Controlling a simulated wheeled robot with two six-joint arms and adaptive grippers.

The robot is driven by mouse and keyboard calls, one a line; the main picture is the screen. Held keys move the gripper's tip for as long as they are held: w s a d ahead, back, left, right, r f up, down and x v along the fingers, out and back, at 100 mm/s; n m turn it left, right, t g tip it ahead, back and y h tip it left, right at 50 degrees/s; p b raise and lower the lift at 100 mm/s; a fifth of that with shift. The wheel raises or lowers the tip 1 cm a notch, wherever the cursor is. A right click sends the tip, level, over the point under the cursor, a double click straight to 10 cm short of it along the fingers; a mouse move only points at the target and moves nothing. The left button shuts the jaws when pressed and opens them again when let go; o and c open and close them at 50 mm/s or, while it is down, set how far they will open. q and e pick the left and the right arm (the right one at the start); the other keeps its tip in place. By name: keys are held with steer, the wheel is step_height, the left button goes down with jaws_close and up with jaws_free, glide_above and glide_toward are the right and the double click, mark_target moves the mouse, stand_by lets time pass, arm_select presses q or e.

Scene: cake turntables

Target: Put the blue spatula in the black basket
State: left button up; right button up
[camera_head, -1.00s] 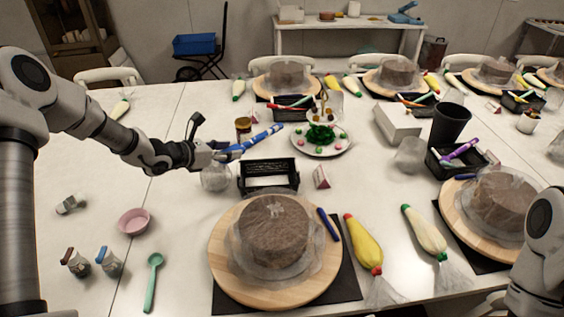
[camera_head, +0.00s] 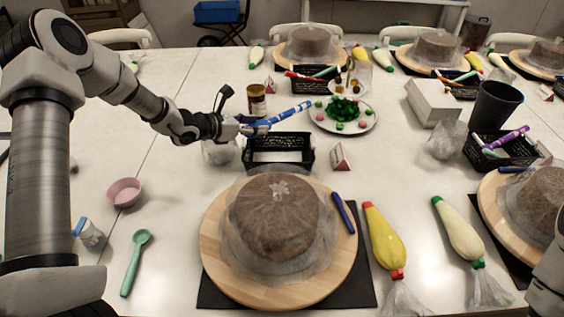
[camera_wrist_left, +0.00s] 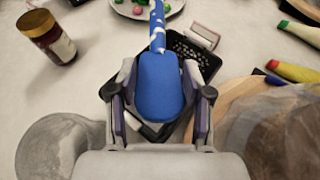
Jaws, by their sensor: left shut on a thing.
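The blue spatula (camera_head: 285,115) is in my left gripper (camera_head: 242,128), its white-patterned end pointing right and slightly up. In the left wrist view the broad blue part of the spatula (camera_wrist_left: 160,85) lies between the fingers of the left gripper (camera_wrist_left: 160,102), which is shut on it. The black basket (camera_head: 280,141) stands on the table just in front of and below the spatula in the head view. In the left wrist view the basket (camera_wrist_left: 206,57) lies beneath the spatula, partly hidden by it and the gripper. My right gripper is out of view.
A cake on a wooden turntable (camera_head: 212,240) stands nearest the basket. A brown jar (camera_head: 256,98), a plate of decorations (camera_head: 368,124) and a small pink-and-white card (camera_head: 341,157) are close by. A pink bowl (camera_head: 125,191) and green spoon (camera_head: 134,263) lie left.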

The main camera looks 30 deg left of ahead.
arm_select(q)
steer(key=f+b, duration=0.2)
steer(key=f, duration=0.3)
steer(key=shift+s+f, duration=0.15)
steer(key=shift+s, duration=0.05)
steer(key=o, duration=1.2)
steer(key=shift+o, duration=0.2)
steer(key=v, duration=1.2)
steer(key=shift+a+f, duration=0.1)
